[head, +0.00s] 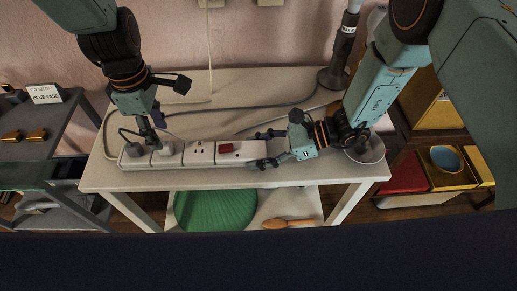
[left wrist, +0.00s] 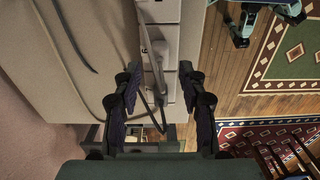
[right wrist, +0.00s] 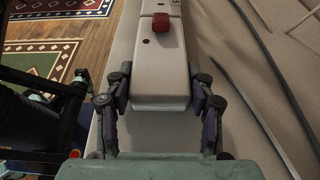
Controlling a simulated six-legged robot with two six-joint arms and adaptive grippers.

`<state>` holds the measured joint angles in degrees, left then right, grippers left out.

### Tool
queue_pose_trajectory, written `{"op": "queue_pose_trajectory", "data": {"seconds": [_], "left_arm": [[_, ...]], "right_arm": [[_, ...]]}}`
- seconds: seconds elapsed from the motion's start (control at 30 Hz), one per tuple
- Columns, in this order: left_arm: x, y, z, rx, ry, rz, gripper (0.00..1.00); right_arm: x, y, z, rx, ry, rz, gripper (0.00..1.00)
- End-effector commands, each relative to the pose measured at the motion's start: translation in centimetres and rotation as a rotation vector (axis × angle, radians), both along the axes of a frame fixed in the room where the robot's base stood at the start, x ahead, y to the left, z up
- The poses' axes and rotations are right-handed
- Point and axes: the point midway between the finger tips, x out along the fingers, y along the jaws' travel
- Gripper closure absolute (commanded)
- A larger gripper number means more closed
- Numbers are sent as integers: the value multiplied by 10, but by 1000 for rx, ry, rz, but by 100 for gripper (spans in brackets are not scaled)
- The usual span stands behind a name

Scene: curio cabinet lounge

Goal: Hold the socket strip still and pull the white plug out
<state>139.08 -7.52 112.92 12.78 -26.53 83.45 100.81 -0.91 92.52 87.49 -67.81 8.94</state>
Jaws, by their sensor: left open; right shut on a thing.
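The white socket strip (head: 200,154) lies along the front of the white table; its red switch (head: 226,148) is near the right end. The white plug (head: 166,148) sits in the strip towards the left end, beside a dark grey plug (head: 132,150). My left gripper (head: 154,124) is open just above the plugs; in the left wrist view its fingers (left wrist: 160,78) are apart on either side of the strip and a grey cable. My right gripper (head: 264,150) is shut on the strip's right end; the right wrist view shows a finger (right wrist: 162,84) on each side.
Grey cables run over the tabletop (head: 240,88) behind the strip. A lamp post (head: 335,75) and a white pot (head: 372,150) stand at the right. A green plate (head: 215,208) lies on the lower shelf. A dark side table with a sign (head: 44,93) is at the left.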

Motion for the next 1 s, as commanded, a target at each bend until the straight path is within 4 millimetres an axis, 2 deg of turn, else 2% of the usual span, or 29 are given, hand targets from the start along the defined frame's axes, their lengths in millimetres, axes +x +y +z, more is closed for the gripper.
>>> {"op": "queue_pose_trajectory", "data": {"seconds": [0.2, 0.4, 0.83, 1.0], "left_arm": [[0, 0, -28, -1, 2, 1, 58], [0, 0, -46, -1, 0, 1, 58], [0, 0, -53, 0, -1, 1, 58], [0, 0, -53, 0, -1, 1, 71]], "right_arm": [[0, 0, 0, 1, 0, 0, 100], [0, 0, 0, 1, 0, 0, 100], [0, 0, 0, 0, 0, 0, 100], [0, 0, 0, 0, 0, 0, 100]]}}
